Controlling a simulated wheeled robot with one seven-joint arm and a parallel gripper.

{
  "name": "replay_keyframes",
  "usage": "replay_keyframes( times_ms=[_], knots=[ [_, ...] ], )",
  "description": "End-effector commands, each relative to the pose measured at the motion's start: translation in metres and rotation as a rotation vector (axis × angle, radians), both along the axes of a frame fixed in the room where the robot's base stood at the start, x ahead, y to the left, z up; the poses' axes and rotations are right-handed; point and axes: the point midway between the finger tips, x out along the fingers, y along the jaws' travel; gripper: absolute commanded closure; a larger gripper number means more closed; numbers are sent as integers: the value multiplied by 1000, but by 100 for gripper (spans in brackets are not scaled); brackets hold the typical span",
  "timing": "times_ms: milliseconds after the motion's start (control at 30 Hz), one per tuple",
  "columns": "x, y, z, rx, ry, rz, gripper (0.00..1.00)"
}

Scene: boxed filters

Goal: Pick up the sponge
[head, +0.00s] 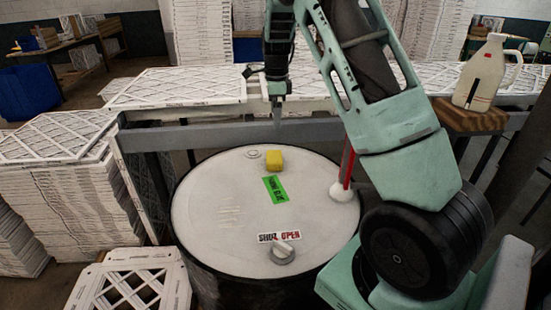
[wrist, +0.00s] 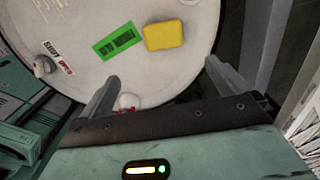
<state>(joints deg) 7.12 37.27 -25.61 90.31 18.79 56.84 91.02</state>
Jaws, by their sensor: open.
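The sponge is a small yellow block (head: 274,160) lying on the white lid of a drum (head: 215,215), toward the lid's far side. In the wrist view the sponge (wrist: 164,35) lies ahead of my gripper, beyond the fingertips and roughly between their lines. My gripper (head: 278,108) is above and behind the sponge in the head view, pointing down. In the wrist view its two fingers (wrist: 163,72) stand wide apart with nothing between them. The gripper is clear of the sponge.
A green label (head: 275,189) lies beside the sponge. A knob (head: 282,252) and a white-based red object (head: 342,188) stand on the lid. A grey beam (head: 215,134) and stacked filters (head: 50,200) are behind and left. A jug (head: 487,75) stands right.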

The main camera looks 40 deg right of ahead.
Motion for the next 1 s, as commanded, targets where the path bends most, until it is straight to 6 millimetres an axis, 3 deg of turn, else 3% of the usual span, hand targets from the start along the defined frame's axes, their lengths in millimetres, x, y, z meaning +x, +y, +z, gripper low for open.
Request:
replay_keyframes(
  times_ms=[100,600,1000],
  knots=[
    [-1,-12,-10,-8,6,-49,0],
    [-1,-10,-106,-8,5,-44,0],
    [0,-4,-143,-7,6,-43,0]
  ],
)
